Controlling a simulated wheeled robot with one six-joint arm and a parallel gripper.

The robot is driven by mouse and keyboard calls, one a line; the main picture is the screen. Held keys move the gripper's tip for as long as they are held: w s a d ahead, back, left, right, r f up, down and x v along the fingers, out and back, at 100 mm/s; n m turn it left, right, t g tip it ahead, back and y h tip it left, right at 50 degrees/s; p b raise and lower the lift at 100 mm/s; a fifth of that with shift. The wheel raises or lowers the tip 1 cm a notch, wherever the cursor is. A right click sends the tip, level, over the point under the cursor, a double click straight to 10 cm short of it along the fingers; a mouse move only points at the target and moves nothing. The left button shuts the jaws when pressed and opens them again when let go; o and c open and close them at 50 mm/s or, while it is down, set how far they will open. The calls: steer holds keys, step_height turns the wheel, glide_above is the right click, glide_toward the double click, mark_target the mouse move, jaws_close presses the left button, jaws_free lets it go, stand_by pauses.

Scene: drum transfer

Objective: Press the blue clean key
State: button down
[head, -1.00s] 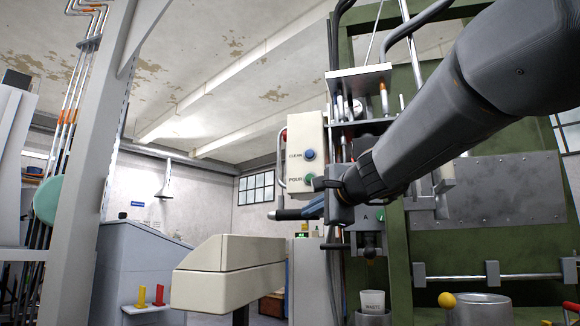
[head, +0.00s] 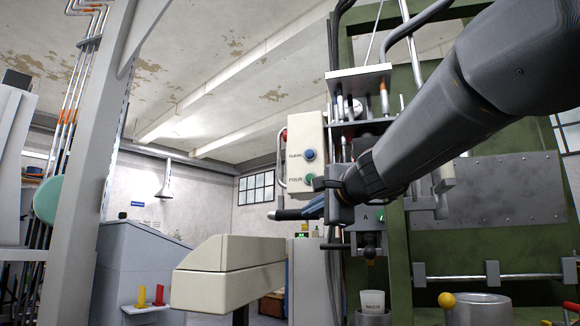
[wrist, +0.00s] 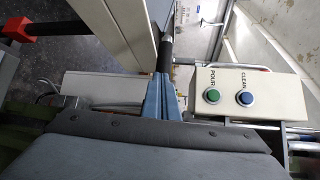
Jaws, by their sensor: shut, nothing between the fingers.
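The blue clean key (head: 309,155) is a round button on the upper part of a cream control box (head: 295,140), labelled CLEAN. It also shows in the wrist view (wrist: 247,98). The green pour key (head: 309,178) sits just below it, and at its left in the wrist view (wrist: 213,96). My gripper (head: 280,214) is shut and empty, its fingers pointing left below the box in the head view. In the wrist view my gripper (wrist: 168,40) points up, left of the box and apart from both keys.
A cream boxy housing (head: 230,265) stands at the lower left of my gripper. A green machine frame (head: 480,220) with pipes rises at the right. A cup marked WASTE (head: 373,301) stands below my arm. A grey column (head: 85,150) stands at the left.

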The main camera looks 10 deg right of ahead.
steer(key=s+a+f+n+g+y, duration=0.1)
steer(key=s+a+f+n+g, duration=0.25)
steer(key=a+f, duration=0.6)
steer(key=s+a+f+n+g, duration=0.35)
steer(key=s+a+f, duration=0.2)
steer(key=f, duration=0.65)
steer(key=s+a+f+n+g+y, duration=0.1)
steer(key=s+a+f+n+g, duration=0.25)
steer(key=a+f, duration=0.55)
steer(key=s+d+f+n+g+h, duration=0.1)
steer(key=s+f+n+g+h, duration=0.4)
steer(key=s+f+n, duration=0.8)
steer(key=s+f, duration=1)
steer(key=s, duration=0.2)
steer(key=shift+s+d+f, duration=0.2)
steer(key=shift+s, duration=0.2)
